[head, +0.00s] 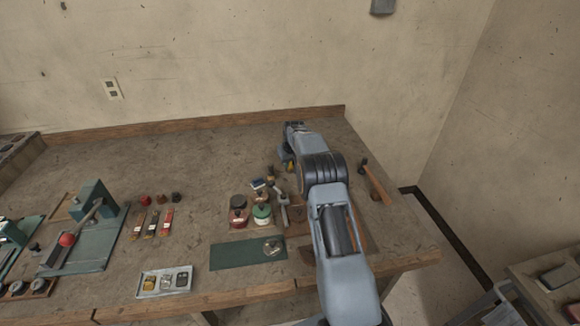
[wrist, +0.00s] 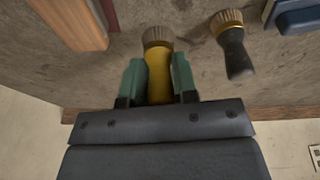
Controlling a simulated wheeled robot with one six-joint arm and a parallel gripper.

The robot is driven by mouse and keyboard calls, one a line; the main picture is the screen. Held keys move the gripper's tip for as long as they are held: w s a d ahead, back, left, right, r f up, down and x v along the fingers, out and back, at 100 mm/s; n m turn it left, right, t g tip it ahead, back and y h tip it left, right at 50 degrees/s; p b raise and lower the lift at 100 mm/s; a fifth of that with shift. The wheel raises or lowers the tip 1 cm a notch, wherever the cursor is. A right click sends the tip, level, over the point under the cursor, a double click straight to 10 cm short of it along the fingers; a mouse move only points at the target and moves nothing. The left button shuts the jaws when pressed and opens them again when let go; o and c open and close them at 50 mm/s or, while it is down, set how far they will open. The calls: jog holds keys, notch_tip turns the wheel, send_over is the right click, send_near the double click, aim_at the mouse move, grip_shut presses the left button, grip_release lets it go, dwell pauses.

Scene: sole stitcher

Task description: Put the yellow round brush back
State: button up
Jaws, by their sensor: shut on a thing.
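The yellow round brush (wrist: 158,66) is between the green finger pads of my gripper (wrist: 158,84) in the wrist view. The pads are shut on its yellow handle, and its brown bristles point to the top of the picture. In the head view a bit of yellow (head: 290,167) shows beside my arm at the back right of the bench; my arm hides most of that spot. I cannot tell whether the brush touches the bench.
A red jar (head: 238,212) and a green-lidded jar (head: 262,214) stand left of my arm. A hammer (head: 377,182) lies right of it. A green mat (head: 225,256) and a small tray (head: 146,284) are in front. The bench (head: 190,165) is clear at the back left.

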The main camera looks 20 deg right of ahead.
jog(key=shift+f, duration=1.2)
jog(key=shift+f, duration=0.15)
jog(key=o, duration=1)
jog(key=shift+r, duration=0.2)
